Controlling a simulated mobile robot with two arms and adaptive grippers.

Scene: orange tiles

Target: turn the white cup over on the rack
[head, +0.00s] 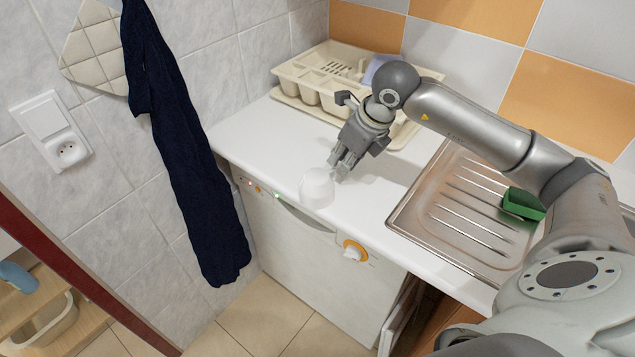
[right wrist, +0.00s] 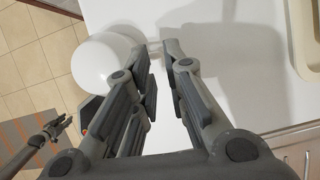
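The white cup (head: 317,188) is at the counter's front edge in the head view. I cannot tell whether it rests there or is held just above. My right gripper (head: 345,165) is right behind it. In the right wrist view the cup (right wrist: 103,60) is a smooth white dome left of the fingers, its small handle running to the fingertips.
A bluish item (head: 378,66) is at the rack's far side. A dark towel (head: 185,150) hangs on the left wall. The white counter (head: 262,140) is clear before the rack.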

